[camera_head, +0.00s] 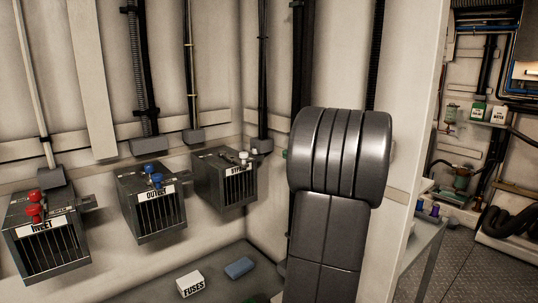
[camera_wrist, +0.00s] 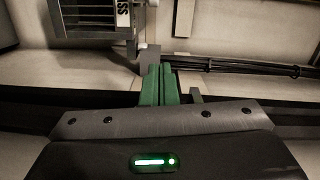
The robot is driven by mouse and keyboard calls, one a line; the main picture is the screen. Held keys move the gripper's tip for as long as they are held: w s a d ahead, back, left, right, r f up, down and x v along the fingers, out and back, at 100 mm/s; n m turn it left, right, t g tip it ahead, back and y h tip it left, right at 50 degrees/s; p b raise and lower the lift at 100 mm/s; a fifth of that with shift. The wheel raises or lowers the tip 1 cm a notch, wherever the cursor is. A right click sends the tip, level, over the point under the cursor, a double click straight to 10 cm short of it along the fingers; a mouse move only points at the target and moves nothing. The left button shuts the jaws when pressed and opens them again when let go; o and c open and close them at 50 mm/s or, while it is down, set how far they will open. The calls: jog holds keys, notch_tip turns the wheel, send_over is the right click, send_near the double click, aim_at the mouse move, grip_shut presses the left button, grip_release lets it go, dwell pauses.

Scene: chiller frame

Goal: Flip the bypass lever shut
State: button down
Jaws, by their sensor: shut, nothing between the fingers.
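The bypass box (camera_head: 224,178) is a dark grey grilled box on the back wall, the rightmost of three. Its label is partly readable, and a white lever (camera_head: 243,157) stands at its top right. In the wrist view the box (camera_wrist: 85,22) is at the upper left, with its label (camera_wrist: 123,12) cut off by the edge. My gripper (camera_wrist: 160,70) has green fingers, shut together and empty, pointing toward the wall just below and right of the box. A small pale piece beside a grey block lies beyond the fingertips; I cannot tell whether it is the lever. My arm hides most of the gripper in the head view.
The inlet box (camera_head: 48,240) with red levers and the outlet box (camera_head: 152,205) with blue levers stand to the left. A white fuses box (camera_head: 190,284) and a blue block (camera_head: 239,268) lie on the surface below. Conduits run up the wall. A wall edge (camera_head: 420,120) stands right of my arm.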

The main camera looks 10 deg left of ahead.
jog(key=w+a+f+p, duration=0.1)
jog(key=w+a+p, duration=0.2)
jog(key=a, duration=0.7)
jog(key=shift+w+a, duration=0.35)
jog(key=shift+w, duration=0.05)
